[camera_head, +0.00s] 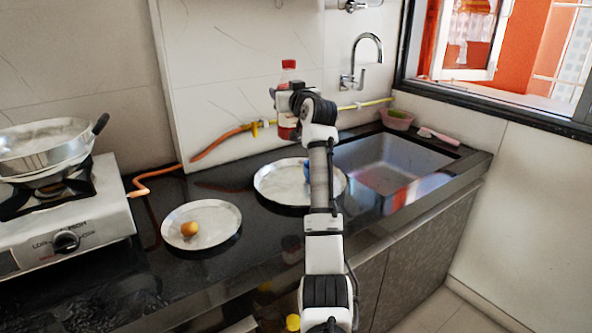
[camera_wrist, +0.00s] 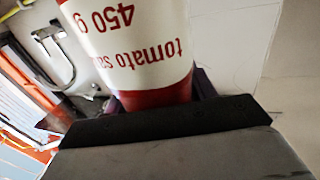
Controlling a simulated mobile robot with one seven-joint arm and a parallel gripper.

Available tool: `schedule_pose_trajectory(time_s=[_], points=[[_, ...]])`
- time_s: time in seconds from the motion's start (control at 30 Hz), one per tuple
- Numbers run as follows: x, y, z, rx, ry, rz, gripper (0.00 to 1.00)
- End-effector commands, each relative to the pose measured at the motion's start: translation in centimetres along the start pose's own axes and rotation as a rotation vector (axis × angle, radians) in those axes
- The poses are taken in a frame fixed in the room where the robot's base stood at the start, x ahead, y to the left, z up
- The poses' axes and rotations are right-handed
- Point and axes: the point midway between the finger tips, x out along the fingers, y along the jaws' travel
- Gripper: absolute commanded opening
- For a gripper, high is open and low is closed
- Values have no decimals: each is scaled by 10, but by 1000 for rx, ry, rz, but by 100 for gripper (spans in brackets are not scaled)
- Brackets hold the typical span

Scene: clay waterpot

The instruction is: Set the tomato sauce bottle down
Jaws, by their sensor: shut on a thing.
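The tomato sauce bottle (camera_head: 288,68) has a red cap and upper part and shows upright in the head view, above the counter near the wall. My gripper (camera_head: 286,98) is shut on it, and my arm hides part of its middle. Its red lower end (camera_head: 287,130) shows below the gripper, above the far side of a round plate. In the wrist view the bottle (camera_wrist: 135,45) fills the top middle, with a white label reading "tomato sa" and "450 g" upside down. The fingertips are mostly hidden behind the bottle and the gripper body.
A metal plate (camera_head: 272,190) lies on the black counter beside the sink (camera_head: 385,165), with something blue partly hidden by my arm. Another plate (camera_head: 225,215) holds a round orange-brown thing (camera_head: 189,229). A stove (camera_head: 75,225) with a pan (camera_head: 45,140) stands left. An orange hose (camera_head: 215,144) runs along the wall.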

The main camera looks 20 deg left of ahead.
Motion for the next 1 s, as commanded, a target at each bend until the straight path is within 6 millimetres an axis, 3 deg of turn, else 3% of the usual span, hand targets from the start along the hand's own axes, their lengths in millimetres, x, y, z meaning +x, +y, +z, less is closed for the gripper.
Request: schedule_pose_trajectory(time_s=[0.3,0.5,0.83,1.0], points=[[-1,0,80,3,0,0,7],[-1,0,122,2,1,0,7],[0,0,147,1,4,1,7],[0,0,173,1,1,1,7]])
